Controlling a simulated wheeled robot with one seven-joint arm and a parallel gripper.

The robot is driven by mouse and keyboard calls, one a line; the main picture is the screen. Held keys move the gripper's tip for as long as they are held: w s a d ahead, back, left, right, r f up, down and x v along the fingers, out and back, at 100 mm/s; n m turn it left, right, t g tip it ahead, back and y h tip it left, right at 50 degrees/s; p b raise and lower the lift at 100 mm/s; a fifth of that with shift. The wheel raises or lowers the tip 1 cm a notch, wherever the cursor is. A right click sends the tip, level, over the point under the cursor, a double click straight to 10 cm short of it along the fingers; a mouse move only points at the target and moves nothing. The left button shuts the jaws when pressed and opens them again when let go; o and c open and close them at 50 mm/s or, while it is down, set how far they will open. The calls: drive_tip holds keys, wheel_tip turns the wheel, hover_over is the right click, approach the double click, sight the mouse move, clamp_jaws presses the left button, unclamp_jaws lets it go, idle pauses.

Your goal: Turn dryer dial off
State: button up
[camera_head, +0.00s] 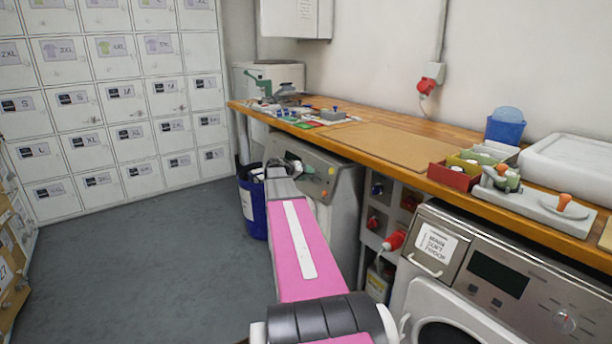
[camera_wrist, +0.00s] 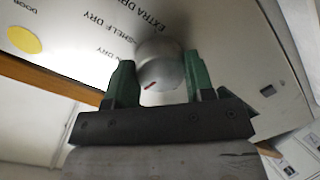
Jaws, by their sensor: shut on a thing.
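The dryer (camera_head: 345,190) stands under the wooden worktop, its control panel facing left. In the wrist view its white panel (camera_wrist: 85,22) has printed words including "EXTRA DRY" and "SHELF DRY". The round silver dial (camera_wrist: 160,60) carries a short red mark near its lower edge. My gripper (camera_wrist: 160,75) has one green finger on each side of the dial and is shut on it. In the head view my gripper (camera_head: 279,168) is at the dryer's panel, and the dial is hidden behind it. I cannot tell which setting the red mark points to.
A wooden worktop (camera_head: 465,190) runs just above the dryer, with red and green bins and tools on it. A washing machine (camera_head: 480,265) stands at the right. A blue bin (camera_head: 252,205) stands left of the dryer. The grey floor (camera_head: 150,260) at left is clear.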

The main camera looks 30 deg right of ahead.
drive_tip(key=shift+n, duration=0.6)
drive_tip(key=o, duration=0.9)
drive_tip(key=v, duration=1)
drive_tip(key=shift+w+a+r, duration=0.1)
drive_tip(key=shift+w+a, duration=0.05)
drive_tip(key=shift+a, duration=0.25)
